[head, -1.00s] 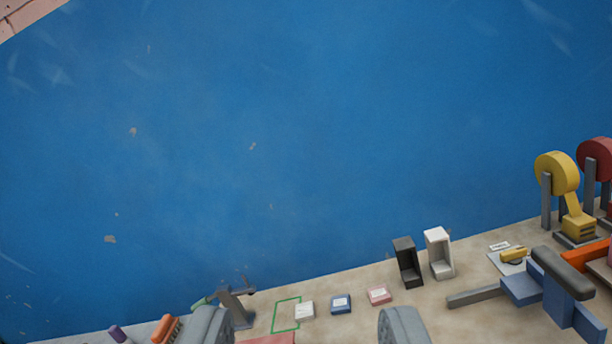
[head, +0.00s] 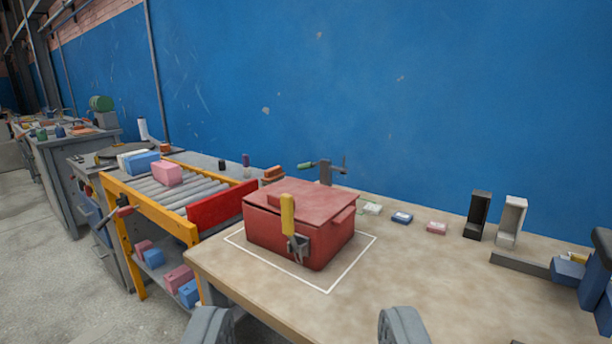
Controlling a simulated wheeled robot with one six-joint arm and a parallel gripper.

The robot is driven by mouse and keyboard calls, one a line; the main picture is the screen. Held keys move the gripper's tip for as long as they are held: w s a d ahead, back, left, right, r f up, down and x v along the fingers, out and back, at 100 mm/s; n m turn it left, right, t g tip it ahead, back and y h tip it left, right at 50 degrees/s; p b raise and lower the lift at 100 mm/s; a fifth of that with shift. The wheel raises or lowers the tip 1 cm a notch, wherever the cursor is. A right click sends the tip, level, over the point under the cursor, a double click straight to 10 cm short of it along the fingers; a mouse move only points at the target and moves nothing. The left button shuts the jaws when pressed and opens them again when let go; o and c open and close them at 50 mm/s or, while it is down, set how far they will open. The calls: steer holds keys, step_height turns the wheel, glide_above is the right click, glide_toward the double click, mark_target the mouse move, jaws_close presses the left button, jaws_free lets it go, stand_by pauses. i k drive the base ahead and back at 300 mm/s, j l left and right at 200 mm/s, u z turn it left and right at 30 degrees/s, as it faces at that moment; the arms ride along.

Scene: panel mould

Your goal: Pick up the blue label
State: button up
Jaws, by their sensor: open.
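The blue label (head: 401,218) is a small flat blue piece with a pale top. It lies on the workbench (head: 440,280) toward the back, between a white label (head: 372,208) and a pink label (head: 436,228). My gripper (head: 306,328) shows only as two grey fingertips at the bottom edge, wide apart. It is open with nothing between the fingers, nearer to me than the label and apart from it.
A red box (head: 300,232) with a yellow-handled latch stands inside a white outline, left of the labels. Black (head: 478,214) and white (head: 511,220) holders stand to the right. A roller conveyor (head: 185,190) is at left. The bench front is clear.

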mark_target(403, 218)
steer(key=i+j+z, duration=0.2)
steer(key=i, duration=0.4)
steer(key=i+j+z, duration=0.25)
steer(key=i+j, duration=0.15)
steer(key=i, duration=0.15)
steer(key=i+j+z, duration=0.2)
steer(key=i+j, duration=0.25)
steer(key=i, duration=0.1)
